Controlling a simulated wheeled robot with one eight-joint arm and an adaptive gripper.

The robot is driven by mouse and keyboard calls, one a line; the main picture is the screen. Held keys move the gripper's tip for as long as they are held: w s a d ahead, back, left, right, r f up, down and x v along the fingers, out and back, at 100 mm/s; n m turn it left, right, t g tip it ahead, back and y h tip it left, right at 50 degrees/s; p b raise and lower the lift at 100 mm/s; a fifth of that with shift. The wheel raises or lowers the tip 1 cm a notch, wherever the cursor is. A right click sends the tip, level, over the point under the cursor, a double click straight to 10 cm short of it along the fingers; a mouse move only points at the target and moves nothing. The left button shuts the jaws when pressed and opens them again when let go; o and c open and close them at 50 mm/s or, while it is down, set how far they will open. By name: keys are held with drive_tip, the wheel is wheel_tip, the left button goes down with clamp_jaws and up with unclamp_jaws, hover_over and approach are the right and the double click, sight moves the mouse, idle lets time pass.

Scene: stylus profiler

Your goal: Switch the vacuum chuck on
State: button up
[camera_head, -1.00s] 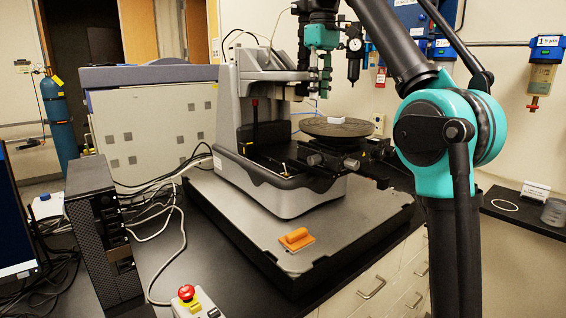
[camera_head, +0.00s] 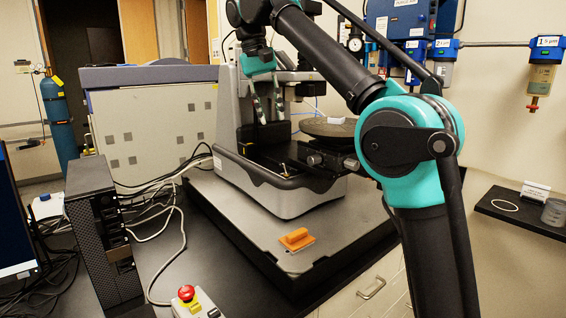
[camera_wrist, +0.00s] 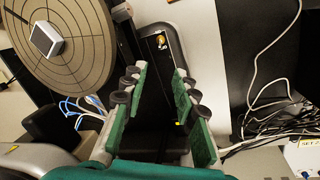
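A small brass toggle switch (camera_head: 284,169) stands on the dark base deck of the grey stylus profiler (camera_head: 232,178). In the wrist view the brass toggle (camera_wrist: 161,41) shows beyond my fingertips, about midway between them. My gripper (camera_head: 269,120) points down in front of the profiler's column, above the deck. Its green fingers (camera_wrist: 160,78) are apart with nothing between them. It does not touch the toggle.
The black stage hardware (camera_head: 325,160) and chuck stand close to the right of my gripper. A red emergency button (camera_head: 187,293) and a black computer tower (camera_head: 100,235) stand at left.

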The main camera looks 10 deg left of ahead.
sight(285, 168)
drive_tip(key=x, duration=1.4)
drive_tip(key=shift+d+f, duration=0.15)
drive_tip(key=shift+f, duration=0.1)
drive_tip(key=shift+c, duration=0.6)
clamp_jaws()
